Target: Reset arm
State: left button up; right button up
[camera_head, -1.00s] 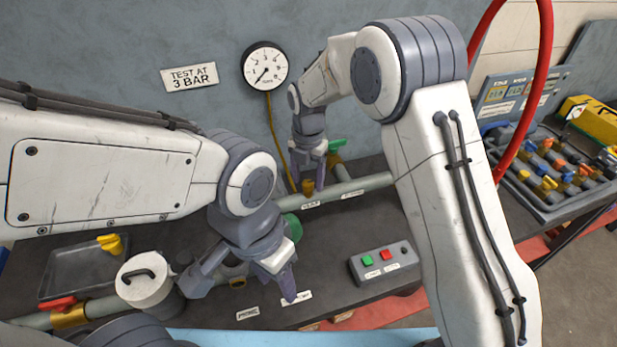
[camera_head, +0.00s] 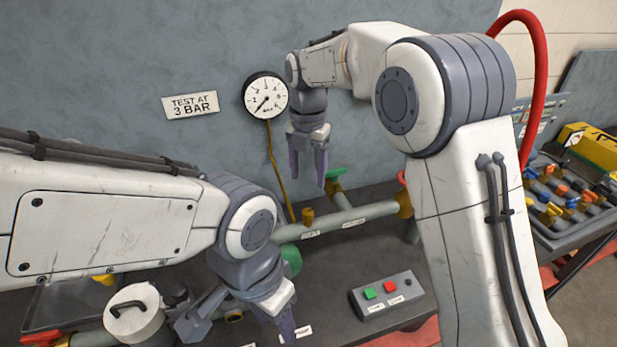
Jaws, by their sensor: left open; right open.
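My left gripper (camera_head: 236,331) is the lower one, low in the centre-left of the head view. My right gripper (camera_head: 307,165) hangs fingers down in front of the grey back wall, right of the pressure gauge (camera_head: 265,95).
A white lidded pot (camera_head: 135,318) stands left of my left gripper. A control box (camera_head: 387,294) with green and red buttons sits on the bench at right. A rack of coloured valves (camera_head: 570,200) and a red hose (camera_head: 540,70) are at far right.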

jog(key=s+d+f+m, duration=0.2)
jog(key=s+m, duration=0.9)
jog(key=s, duration=0.4)
jog(key=s+d+f+m+y+b, duration=0.1)
jog(key=s+d+f+m, duration=0.1)
jog(key=s+m, duration=1)
jog(key=s, duration=0.4)
jog(key=shift+d+m, duration=0.3)
